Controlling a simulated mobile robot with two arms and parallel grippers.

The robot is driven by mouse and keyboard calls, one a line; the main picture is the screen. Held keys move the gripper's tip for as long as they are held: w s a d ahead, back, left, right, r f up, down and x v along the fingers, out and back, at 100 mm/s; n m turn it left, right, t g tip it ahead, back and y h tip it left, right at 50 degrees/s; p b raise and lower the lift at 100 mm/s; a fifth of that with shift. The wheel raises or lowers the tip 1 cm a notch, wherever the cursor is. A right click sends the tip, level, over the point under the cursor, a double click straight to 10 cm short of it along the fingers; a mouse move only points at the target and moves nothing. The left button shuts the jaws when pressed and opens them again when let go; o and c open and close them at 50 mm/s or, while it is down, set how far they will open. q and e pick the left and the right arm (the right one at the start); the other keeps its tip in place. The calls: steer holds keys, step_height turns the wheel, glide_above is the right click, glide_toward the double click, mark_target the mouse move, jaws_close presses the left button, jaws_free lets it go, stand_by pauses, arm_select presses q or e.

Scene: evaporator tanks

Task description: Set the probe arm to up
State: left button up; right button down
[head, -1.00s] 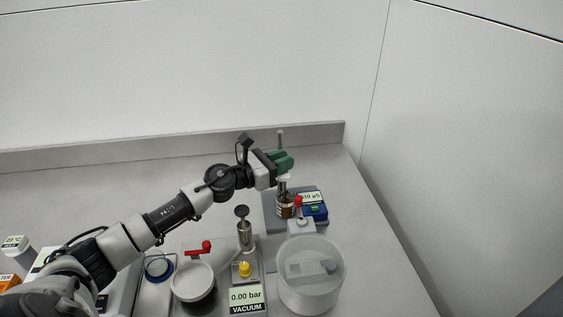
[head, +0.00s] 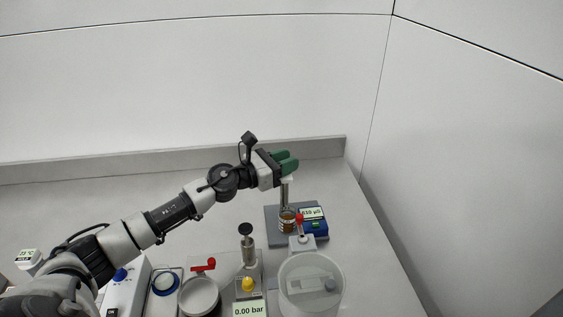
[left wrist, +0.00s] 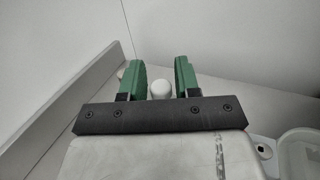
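The probe stand has a grey base (head: 276,239) at the right of the counter, with a pale upright probe arm (head: 287,192) above a brown-labelled jar (head: 287,221). A blue meter (head: 313,224) sits beside the jar. My left gripper (head: 286,161) is at the top of the probe arm and hides its upper part. In the left wrist view the green fingers (left wrist: 160,80) are apart, with a white rounded knob (left wrist: 162,89) between them and narrow gaps on both sides. Whether the knob belongs to the probe arm is hard to tell. My right gripper is not in view.
The back ledge and right wall bound the counter.

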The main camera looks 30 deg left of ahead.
arm_select(q)
steer(key=b+v, duration=0.5)
steer(key=v, duration=0.5)
steer(key=shift+s+a, duration=0.2)
steer(key=shift+s, duration=0.05)
stand_by(0.4)
